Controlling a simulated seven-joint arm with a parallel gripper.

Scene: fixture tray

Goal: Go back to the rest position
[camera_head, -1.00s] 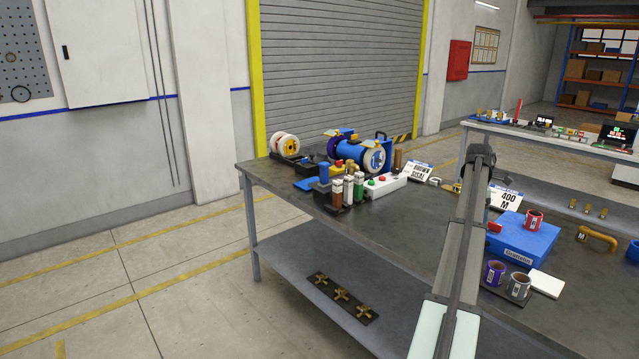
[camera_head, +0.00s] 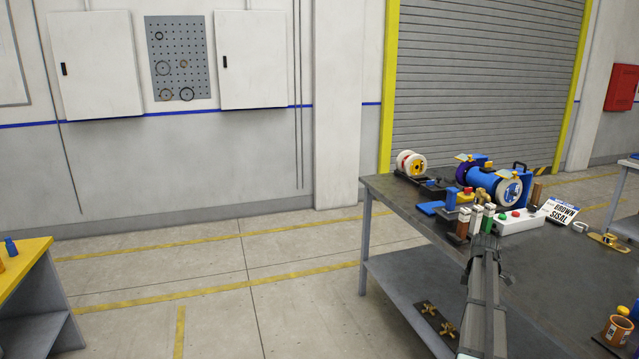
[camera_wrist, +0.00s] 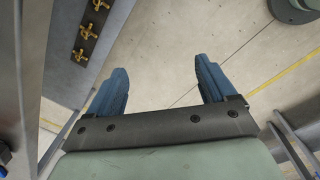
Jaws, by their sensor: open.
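My gripper (camera_wrist: 161,88) shows in the wrist view with its two blue fingers spread apart and nothing between them. It points down over bare concrete floor. My arm shows in the head view at the lower right, in front of the workbench (camera_head: 399,213); the gripper itself cannot be made out there. In the wrist view, a dark plate with brass fittings (camera_wrist: 87,32) lies on a grey surface to the left of the fingers, apart from them.
The bench carries a blue spool machine (camera_head: 490,184), a white spool (camera_head: 410,163), a white button box (camera_head: 518,222) and a BROWN SISAL sign (camera_head: 560,211). A yellow-topped table (camera_head: 22,268) stands at the far left. Open floor (camera_head: 225,275) lies between the two tables.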

